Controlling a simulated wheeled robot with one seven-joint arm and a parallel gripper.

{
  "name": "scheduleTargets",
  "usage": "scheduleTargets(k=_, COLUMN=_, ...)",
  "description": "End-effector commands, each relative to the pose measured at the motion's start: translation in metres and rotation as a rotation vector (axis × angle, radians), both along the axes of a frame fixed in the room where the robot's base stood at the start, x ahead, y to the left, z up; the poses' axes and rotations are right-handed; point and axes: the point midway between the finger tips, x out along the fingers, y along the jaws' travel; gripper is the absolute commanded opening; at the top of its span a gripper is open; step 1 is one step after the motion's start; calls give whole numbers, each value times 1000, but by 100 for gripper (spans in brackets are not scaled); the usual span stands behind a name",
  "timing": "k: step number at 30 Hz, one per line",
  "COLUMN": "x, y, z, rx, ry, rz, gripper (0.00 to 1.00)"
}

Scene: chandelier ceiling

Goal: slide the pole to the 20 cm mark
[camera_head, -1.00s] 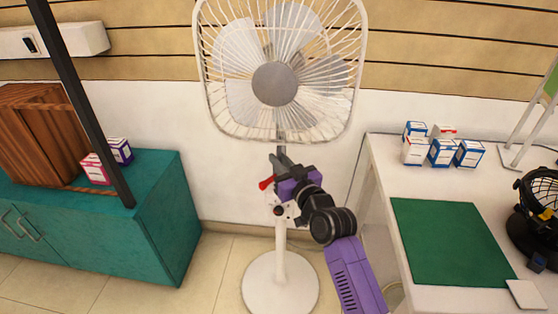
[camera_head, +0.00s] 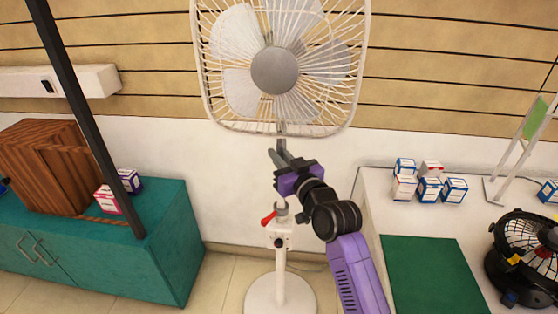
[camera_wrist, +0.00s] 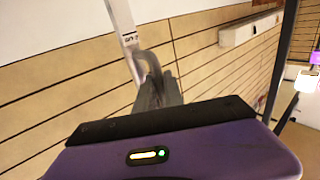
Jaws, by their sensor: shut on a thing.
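A white pedestal fan stands against the wall, its caged head (camera_head: 275,70) above my gripper. My gripper (camera_head: 281,155) is shut on the pole (camera_head: 281,128) just below the head. My wrist hides part of the pole. Below it are the white stand's collar with a red lever (camera_head: 268,219), the lower column (camera_head: 281,270) and the round base (camera_head: 281,297). In the wrist view the fingers (camera_wrist: 157,90) close around the pole (camera_wrist: 122,18), which runs up to the left. Small dark marks show on it, too small to read.
A teal cabinet (camera_head: 165,245) with a wooden box (camera_head: 45,165) and small cartons stands left. A white table at right holds several small boxes (camera_head: 428,190), a green mat (camera_head: 430,275) and a black fan (camera_head: 525,255). A dark post (camera_head: 75,95) crosses the left side.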

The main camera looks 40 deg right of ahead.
Motion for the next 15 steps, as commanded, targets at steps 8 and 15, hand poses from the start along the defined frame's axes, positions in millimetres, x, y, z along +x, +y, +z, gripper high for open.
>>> scheduleTargets(k=8, x=0, y=0, z=23, rx=-1, ry=-6, rz=0, gripper=0)
scheduleTargets(k=15, x=0, y=0, z=23, rx=-2, ry=-5, rz=0, gripper=0)
